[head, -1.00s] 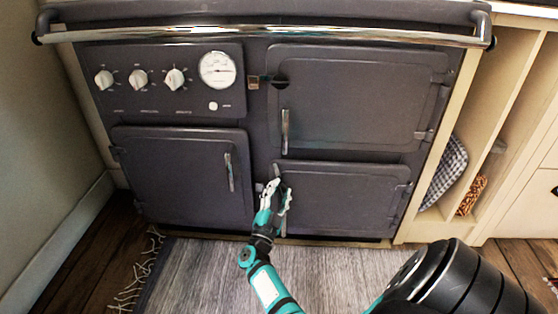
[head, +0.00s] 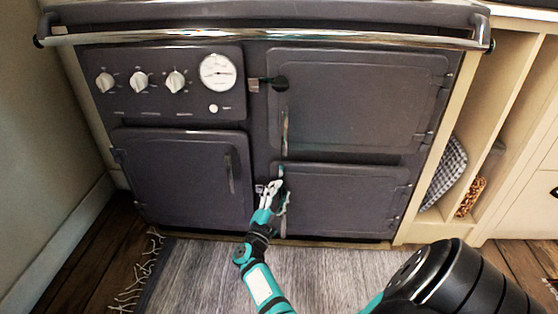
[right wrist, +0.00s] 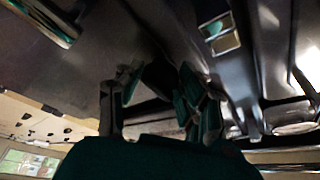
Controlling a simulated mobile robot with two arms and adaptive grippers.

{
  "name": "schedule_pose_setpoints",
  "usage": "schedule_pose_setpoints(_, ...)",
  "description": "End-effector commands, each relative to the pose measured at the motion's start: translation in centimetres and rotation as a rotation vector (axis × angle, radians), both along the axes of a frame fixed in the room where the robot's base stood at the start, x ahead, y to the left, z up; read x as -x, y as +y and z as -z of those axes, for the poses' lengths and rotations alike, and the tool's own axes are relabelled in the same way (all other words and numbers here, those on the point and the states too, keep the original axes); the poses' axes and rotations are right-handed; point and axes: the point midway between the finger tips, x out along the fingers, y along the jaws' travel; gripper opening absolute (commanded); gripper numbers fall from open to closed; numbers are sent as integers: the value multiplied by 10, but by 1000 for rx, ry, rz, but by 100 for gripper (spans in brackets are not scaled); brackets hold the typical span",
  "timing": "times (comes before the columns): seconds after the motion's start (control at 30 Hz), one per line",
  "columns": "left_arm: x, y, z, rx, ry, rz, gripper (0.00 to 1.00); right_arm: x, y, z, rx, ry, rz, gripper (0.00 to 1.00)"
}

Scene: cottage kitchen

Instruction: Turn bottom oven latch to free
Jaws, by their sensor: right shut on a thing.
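The bottom oven door (head: 345,200) is the dark lower right door of the range and looks closed. My right gripper (head: 273,188) is at its upper left edge, shut on the bottom oven latch, which is mostly hidden behind the fingers. In the right wrist view, my right gripper (right wrist: 158,95) has dark, shadowed parts between its fingers, and I cannot make out the latch's angle there. My left gripper is not in view.
The upper right oven door (head: 350,100) and the left door (head: 185,180) look closed. A chrome rail (head: 260,35) runs across the range's top front. A grey rug (head: 190,275) covers the floor in front. Wooden shelving (head: 490,110) stands at the right.

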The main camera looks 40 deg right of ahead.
Motion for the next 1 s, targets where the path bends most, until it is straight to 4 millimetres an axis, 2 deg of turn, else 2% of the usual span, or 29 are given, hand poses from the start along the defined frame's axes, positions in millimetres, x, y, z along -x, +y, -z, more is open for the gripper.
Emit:
schedule_pose_setpoints(0.03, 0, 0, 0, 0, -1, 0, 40, 0, -1, -1, -1, -4, 1, 41)
schedule_pose_setpoints(0.2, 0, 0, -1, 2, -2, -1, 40, 0, -1, -1, -1, -3, 0, 61)
schedule_pose_setpoints(0.73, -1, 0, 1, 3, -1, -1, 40, 1, -1, 1, 27, 30, 0, 61)
schedule_pose_setpoints(0.87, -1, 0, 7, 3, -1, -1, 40, 2, -2, 3, 127, 146, 0, 61)
schedule_pose_setpoints(1.0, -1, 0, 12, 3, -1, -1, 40, 2, -2, 3, 308, 355, -1, 61)
